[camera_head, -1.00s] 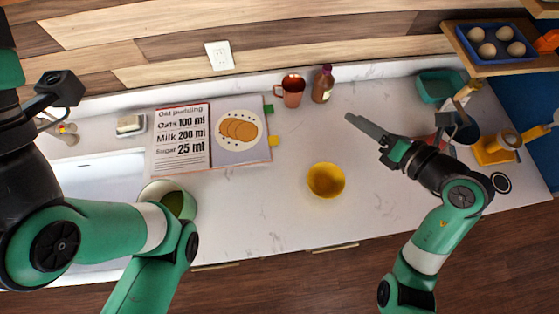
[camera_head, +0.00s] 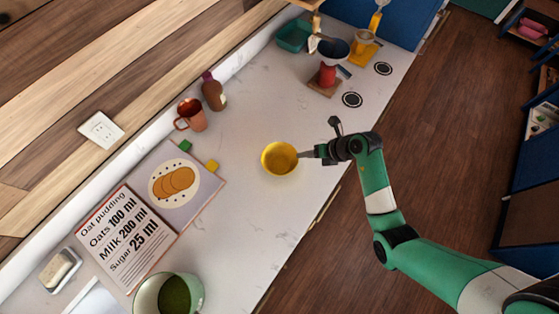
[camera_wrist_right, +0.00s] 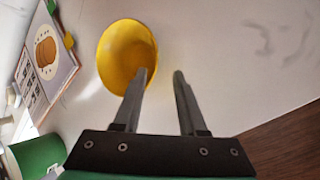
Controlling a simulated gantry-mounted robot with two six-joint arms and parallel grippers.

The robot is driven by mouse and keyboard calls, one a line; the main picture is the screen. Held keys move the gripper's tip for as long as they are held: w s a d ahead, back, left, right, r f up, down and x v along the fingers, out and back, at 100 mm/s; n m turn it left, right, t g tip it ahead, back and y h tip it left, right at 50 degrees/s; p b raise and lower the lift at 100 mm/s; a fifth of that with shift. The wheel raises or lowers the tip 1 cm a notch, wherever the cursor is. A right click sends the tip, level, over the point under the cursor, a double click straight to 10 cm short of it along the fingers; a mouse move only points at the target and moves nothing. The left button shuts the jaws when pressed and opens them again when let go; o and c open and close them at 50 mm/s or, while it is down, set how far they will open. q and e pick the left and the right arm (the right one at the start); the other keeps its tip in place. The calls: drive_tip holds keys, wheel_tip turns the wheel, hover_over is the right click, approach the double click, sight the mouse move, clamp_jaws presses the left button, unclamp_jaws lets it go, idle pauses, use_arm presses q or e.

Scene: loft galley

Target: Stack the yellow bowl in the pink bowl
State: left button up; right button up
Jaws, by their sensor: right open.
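The yellow bowl (camera_head: 279,158) stands upright on the white counter in the head view. It also shows at the upper left of the right wrist view (camera_wrist_right: 122,48). My right gripper (camera_head: 306,155) is at the bowl's right side in the head view. In the right wrist view the open fingers (camera_wrist_right: 161,75) point at the bowl; one finger overlaps its rim and the other is outside it. I cannot tell whether they touch. I cannot make out a pink bowl on the counter. My left gripper is out of view.
A recipe book (camera_head: 185,190) lies left of the bowl. A mug (camera_head: 192,114) and a brown bottle (camera_head: 213,92) stand behind. A pale green pot (camera_head: 193,288) is at the front. Small pink objects (camera_head: 533,27) lie on a far-right shelf. The counter around the bowl is clear.

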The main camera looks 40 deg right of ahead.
sight(280, 162)
drive_tip(key=shift+x, duration=0.9)
drive_tip(key=x, duration=0.1)
drive_tip(key=b+x, duration=0.1)
drive_tip(key=x, duration=0.1)
drive_tip(key=b+x, duration=0.1)
drive_tip(key=x, duration=0.1)
drive_tip(key=shift+w+a+r, duration=0.15)
drive_tip(key=shift+a, duration=0.15)
clamp_jaws()
idle(0.4)
